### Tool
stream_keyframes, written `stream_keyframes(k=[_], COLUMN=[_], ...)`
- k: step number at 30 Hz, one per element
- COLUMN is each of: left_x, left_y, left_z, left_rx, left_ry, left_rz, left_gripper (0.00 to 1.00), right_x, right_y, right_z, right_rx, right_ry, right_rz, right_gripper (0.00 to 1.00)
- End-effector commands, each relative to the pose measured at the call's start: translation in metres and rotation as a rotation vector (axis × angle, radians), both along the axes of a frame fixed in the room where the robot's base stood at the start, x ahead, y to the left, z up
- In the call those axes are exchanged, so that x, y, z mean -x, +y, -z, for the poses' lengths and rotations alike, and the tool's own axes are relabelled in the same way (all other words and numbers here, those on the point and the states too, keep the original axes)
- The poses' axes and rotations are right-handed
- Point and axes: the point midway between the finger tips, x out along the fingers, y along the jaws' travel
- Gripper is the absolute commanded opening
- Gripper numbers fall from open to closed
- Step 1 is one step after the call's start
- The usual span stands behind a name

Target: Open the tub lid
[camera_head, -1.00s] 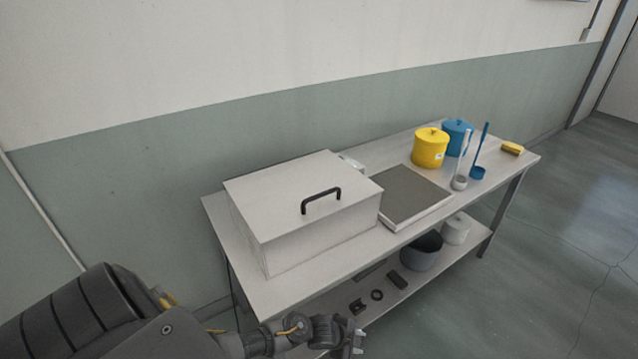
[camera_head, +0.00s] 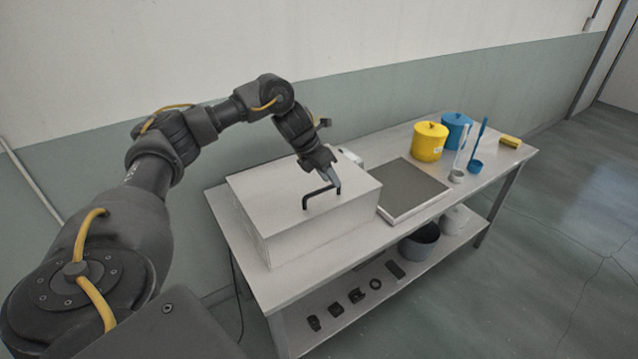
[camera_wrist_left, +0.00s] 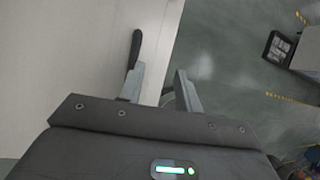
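The white tub (camera_head: 312,238) stands on the left part of the steel table, its flat lid (camera_head: 265,188) closed on top. A black bracket handle (camera_head: 306,198) is on the lid. My left gripper (camera_head: 332,181) is over the lid, pointing down at the handle's right end and partly covering it. My right gripper is not in view.
A dark-topped flat plate (camera_head: 414,188) lies right of the tub. Beyond it are a yellow pot (camera_head: 430,142), a blue pot (camera_head: 455,130), ladles (camera_head: 477,163) and a yellow sponge (camera_head: 510,141). The lower shelf (camera_head: 345,318) holds small dark parts. The wall is close behind.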

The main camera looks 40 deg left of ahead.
Motion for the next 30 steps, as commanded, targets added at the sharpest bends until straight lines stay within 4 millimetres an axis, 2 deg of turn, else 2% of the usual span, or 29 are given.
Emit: stream_keyframes(k=[1, 3, 5, 9, 13, 17, 30], left_x=[0.007, 0.018, 0.026, 0.035, 0.036, 0.033, 0.009], left_y=[0.021, 0.040, 0.052, 0.063, 0.064, 0.061, 0.039], left_z=[-0.018, -0.034, -0.043, -0.053, -0.054, -0.045, 0.023], left_rx=[-0.016, -0.028, -0.032, -0.033, -0.033, -0.034, -0.033], left_ry=[0.004, 0.017, 0.027, 0.038, 0.040, 0.042, 0.042], left_rz=[0.008, 0.027, 0.037, 0.051, 0.054, 0.055, 0.054], left_gripper=[0.34, 0.34, 0.34, 0.34, 0.34, 0.34, 0.34], right_x=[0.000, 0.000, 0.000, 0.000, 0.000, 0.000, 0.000], right_y=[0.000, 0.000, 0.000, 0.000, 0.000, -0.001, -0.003], right_z=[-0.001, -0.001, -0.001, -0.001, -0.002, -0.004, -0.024], right_rx=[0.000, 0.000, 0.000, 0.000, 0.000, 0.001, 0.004], right_ry=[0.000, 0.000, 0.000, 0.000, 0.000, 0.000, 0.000], right_rz=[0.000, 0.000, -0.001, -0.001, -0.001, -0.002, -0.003], right_gripper=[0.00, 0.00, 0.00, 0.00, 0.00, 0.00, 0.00])
